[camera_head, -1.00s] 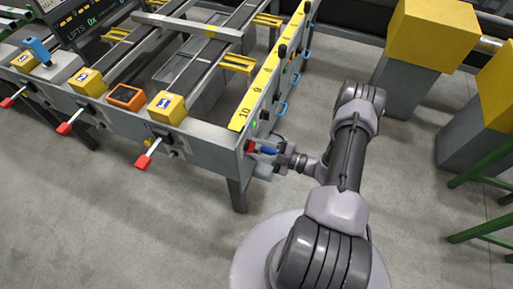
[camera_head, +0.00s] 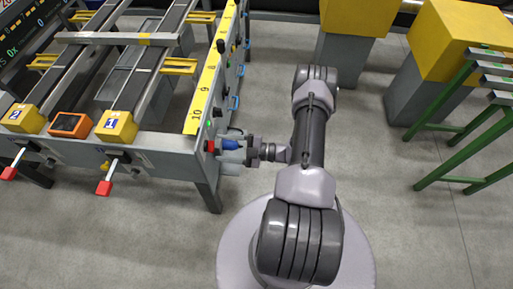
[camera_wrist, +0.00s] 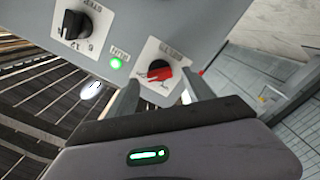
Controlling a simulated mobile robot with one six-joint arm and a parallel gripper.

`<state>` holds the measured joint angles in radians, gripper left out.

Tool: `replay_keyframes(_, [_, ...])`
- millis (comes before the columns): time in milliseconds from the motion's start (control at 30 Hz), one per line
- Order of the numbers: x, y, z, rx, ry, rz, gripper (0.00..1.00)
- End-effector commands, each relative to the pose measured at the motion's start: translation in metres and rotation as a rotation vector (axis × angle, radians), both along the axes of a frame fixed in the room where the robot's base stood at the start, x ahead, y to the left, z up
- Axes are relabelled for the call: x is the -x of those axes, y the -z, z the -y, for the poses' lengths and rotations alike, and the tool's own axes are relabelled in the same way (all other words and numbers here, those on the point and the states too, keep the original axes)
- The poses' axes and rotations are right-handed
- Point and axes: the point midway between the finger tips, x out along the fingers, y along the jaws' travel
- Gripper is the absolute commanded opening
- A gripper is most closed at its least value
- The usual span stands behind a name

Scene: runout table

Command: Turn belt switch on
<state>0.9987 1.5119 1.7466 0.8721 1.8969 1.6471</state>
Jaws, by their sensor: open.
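A red rotary knob (camera_wrist: 158,73) on a white plate shows on a grey panel (camera_wrist: 135,30) in the wrist view. The small lettering on its plate is too blurred to read, so I cannot tell for sure that it is the belt switch. My gripper (camera_wrist: 162,85) is open, with its two fingers on either side of the red knob; contact is not clear. In the head view, my gripper (camera_head: 243,151) is at the near right corner of the runout table (camera_head: 165,150), beside a red part (camera_head: 210,146) there.
A green lamp (camera_wrist: 116,63) is lit beside the red knob, and a black knob (camera_wrist: 75,24) sits farther left. Yellow-topped grey blocks (camera_head: 352,45) and a green-legged stand (camera_head: 450,125) are to the right.

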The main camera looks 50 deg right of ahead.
Motion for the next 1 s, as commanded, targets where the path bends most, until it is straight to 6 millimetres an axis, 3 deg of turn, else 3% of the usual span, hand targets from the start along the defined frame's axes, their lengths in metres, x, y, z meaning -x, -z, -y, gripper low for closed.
replay_keyframes(300, [0.08, -0.003, 0.064, 0.002, 0.007, 0.001, 0.6])
replay_keyframes(433, [0.102, -0.002, 0.081, 0.003, 0.004, 0.001, 0.6])
replay_keyframes(600, [0.115, -0.001, 0.09, 0.0, 0.001, 0.0, 0.6])
replay_keyframes(1000, [0.115, -0.001, 0.09, 0.001, 0.001, 0.0, 0.6])
